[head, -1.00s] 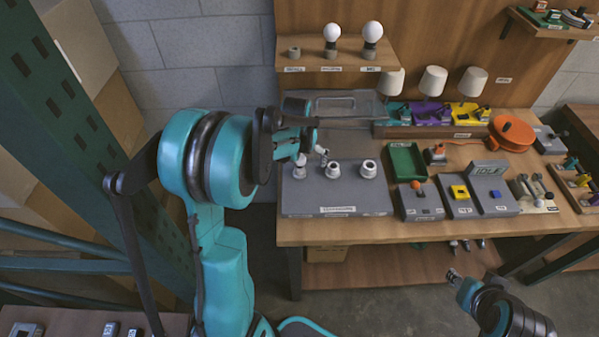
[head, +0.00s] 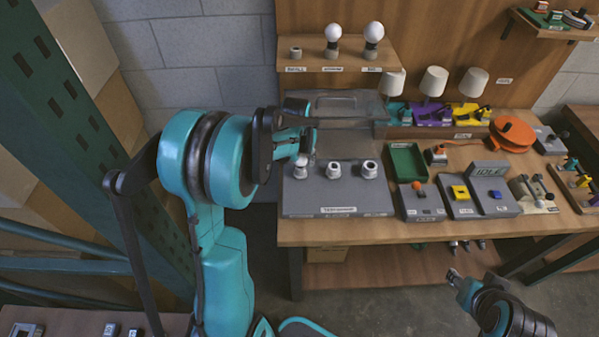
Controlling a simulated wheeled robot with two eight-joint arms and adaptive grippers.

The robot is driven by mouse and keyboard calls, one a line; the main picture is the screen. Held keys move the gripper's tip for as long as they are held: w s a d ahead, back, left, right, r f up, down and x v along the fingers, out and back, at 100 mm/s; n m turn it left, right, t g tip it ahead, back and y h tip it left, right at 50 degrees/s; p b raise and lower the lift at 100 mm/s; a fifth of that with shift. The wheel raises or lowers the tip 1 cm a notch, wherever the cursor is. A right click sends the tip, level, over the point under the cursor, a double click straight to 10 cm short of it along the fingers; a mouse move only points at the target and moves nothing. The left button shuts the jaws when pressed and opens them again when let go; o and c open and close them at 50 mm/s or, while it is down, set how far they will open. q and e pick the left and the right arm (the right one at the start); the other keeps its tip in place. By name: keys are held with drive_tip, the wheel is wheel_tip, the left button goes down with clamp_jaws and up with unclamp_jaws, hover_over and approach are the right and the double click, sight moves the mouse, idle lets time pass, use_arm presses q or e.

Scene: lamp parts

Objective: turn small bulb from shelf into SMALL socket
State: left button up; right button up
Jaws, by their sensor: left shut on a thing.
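The small bulb (head: 302,160) shows as a small white shape at the leftmost socket (head: 300,172) of the grey board. It stands upright at the mouth of that socket; how deep it sits I cannot tell. My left gripper (head: 304,153) points down from above and is shut on the bulb, hiding most of it. The other two sockets, middle (head: 333,171) and right (head: 369,170), are empty. My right gripper (head: 454,277) is low in front of the table, away from the board; its jaws are too small to read.
The wall shelf (head: 350,64) holds an empty small holder (head: 295,53), and two larger bulbs (head: 332,34) (head: 373,34) in holders.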

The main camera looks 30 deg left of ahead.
use_arm(q)
drive_tip(key=shift+d, duration=0.35)
